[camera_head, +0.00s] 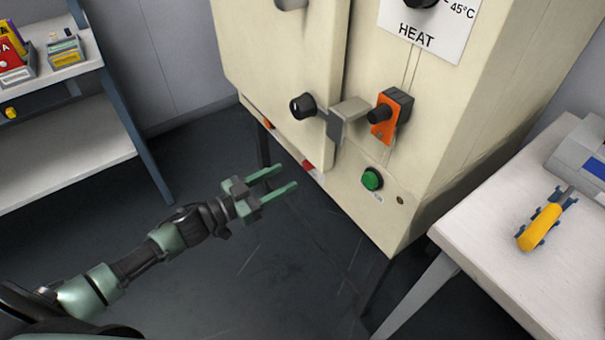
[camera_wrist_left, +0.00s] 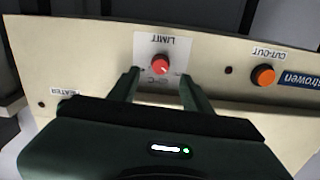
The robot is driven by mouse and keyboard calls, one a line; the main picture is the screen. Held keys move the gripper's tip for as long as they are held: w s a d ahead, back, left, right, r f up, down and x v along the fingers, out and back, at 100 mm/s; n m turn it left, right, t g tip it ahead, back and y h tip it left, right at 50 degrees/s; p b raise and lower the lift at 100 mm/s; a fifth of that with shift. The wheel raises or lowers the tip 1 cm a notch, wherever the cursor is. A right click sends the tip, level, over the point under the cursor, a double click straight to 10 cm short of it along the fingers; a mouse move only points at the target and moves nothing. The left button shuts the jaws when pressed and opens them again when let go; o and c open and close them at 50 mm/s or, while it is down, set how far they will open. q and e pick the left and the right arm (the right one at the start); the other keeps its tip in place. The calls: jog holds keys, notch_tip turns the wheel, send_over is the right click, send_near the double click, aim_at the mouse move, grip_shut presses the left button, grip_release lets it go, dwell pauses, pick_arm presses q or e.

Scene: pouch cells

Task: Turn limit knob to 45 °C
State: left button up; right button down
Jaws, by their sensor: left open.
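The red limit knob (camera_wrist_left: 160,64) sits on a white plate marked LIMIT on a cream panel, upside down in the left wrist view. Its pointer and the scale marks are too small to read. My left gripper (camera_head: 288,176) is open and empty, below the cabinet's lower front edge in the head view. In the left wrist view its two fingers (camera_wrist_left: 160,76) lie to either side of the knob in the picture; I cannot tell how far off the knob is. In the head view a small red patch (camera_head: 308,167) shows at the cabinet's lower edge. My right gripper is out of view.
An orange CUT-OUT button (camera_wrist_left: 263,75) is beside the limit plate. The cream cabinet (camera_head: 290,75) carries a black knob (camera_head: 302,106), a latch (camera_head: 343,115), an orange switch (camera_head: 388,115) and a green button (camera_head: 372,179). A white table (camera_head: 480,220) stands right, a shelf (camera_head: 70,150) left.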

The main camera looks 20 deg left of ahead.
aim_at(305, 167)
pick_arm(q)
jog(key=x, duration=0.6)
jog(key=shift+w+d+b, duration=0.1)
jog(key=shift+w+b, duration=0.1)
jog(key=shift+b, duration=0.15)
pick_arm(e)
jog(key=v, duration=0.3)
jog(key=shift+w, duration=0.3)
pick_arm(q)
jog(key=shift+c, duration=0.3)
grip_shut()
